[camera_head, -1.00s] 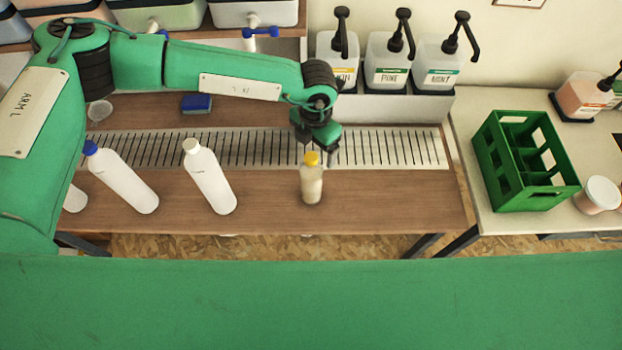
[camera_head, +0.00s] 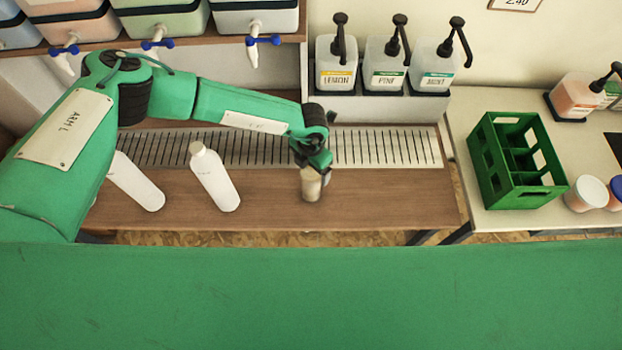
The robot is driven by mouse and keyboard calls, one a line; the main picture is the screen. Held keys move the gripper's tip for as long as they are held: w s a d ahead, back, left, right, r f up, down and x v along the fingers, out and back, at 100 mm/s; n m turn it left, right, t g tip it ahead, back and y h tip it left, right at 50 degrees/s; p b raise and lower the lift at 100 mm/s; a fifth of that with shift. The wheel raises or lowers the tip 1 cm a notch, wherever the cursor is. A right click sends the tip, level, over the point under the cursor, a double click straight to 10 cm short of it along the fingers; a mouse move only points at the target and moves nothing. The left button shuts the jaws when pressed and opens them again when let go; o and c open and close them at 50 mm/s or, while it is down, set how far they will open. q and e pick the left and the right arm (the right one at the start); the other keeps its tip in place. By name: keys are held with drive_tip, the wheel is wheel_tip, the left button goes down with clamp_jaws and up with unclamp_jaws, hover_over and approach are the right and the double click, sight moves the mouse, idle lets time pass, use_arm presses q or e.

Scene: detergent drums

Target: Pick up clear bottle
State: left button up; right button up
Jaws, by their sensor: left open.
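The clear bottle (camera_head: 311,188) stands on the wooden counter, with pale cream contents. Its yellow cap, seen a second ago, is hidden behind my left gripper (camera_head: 314,172). My left gripper is open and down at the bottle's top; its fingers are small and partly hidden, and I cannot tell whether they touch the bottle. My right gripper is not in view.
A white bottle (camera_head: 215,178) stands left of the clear one, and another white bottle (camera_head: 137,182) is partly behind my left arm. A slotted metal grate (camera_head: 385,148) runs behind. Pump dispensers (camera_head: 388,68) stand at the back. A green crate (camera_head: 516,162) is at the right.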

use_arm(q)
clamp_jaws()
idle(0.3)
drive_tip(key=shift+r, duration=0.15)
